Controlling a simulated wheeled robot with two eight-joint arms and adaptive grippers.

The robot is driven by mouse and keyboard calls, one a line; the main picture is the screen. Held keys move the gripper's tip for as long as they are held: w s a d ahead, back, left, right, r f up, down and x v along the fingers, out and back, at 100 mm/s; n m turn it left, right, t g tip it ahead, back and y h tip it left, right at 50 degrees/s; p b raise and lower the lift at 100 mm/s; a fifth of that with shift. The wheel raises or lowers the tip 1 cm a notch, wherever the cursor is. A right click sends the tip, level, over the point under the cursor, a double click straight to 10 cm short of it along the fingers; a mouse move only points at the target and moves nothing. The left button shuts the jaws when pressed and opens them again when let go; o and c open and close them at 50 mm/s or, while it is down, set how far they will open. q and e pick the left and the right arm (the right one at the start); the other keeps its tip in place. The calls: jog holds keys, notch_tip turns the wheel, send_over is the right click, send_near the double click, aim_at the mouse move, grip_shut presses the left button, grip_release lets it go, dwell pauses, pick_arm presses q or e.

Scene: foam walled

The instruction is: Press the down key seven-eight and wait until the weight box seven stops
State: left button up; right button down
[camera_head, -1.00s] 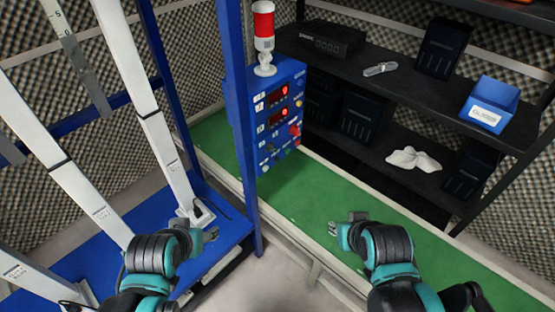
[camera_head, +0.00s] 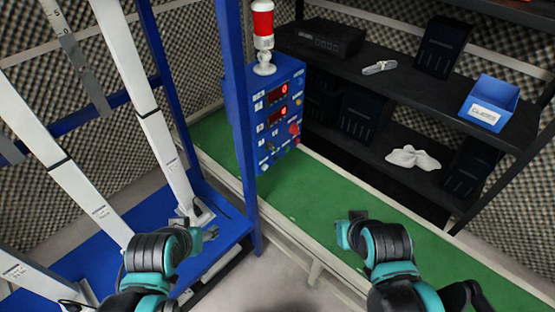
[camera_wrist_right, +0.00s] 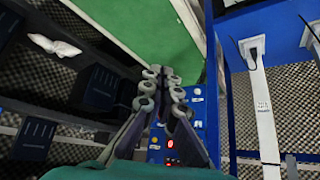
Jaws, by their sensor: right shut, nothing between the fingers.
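The blue control panel (camera_head: 280,115) stands upright on the blue frame, with two lit red displays, small labels, a red knob (camera_head: 294,129) and several small keys; the key labels are too small to read. It also shows behind the fingers in the right wrist view (camera_wrist_right: 196,105). My right gripper (camera_head: 352,220) is apart from the panel, low and right of it over the green surface. Its fingers (camera_wrist_right: 165,75) are shut and empty. My left gripper (camera_head: 210,233) is near the blue platform, its fingers unclear. Weight box seven cannot be identified.
White upright bars (camera_head: 145,105) with labels stand on the blue platform (camera_head: 225,232) at left. A red and white signal lamp (camera_head: 263,35) tops the panel. The green bench (camera_head: 340,190) is clear. A dark shelf (camera_head: 385,85) behind holds a blue bin (camera_head: 490,103) and a white cloth (camera_head: 413,158).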

aim_at(276, 158)
dwell(0.8)
jog(key=w+a+f+n+y+p, duration=0.1)
jog(key=w+a+f+n+y, duration=0.15)
jog(key=w+n, duration=0.65)
jog(key=w+a+f+n+y+p, duration=0.15)
jog(key=w+f+n, duration=0.25)
jog(key=w, duration=1)
jog(key=w+a+f+n+y, duration=0.1)
jog(key=w+f+n, duration=0.4)
jog(key=f, duration=0.3)
jog(key=shift+f+n, duration=0.15)
jog(key=shift+n, duration=0.35)
jog(key=shift+w+a, duration=0.2)
jog(key=w+a+p, duration=0.1)
jog(key=w+a, duration=0.5)
jog(key=shift+w+a, duration=0.1)
jog(key=shift+a, duration=0.05)
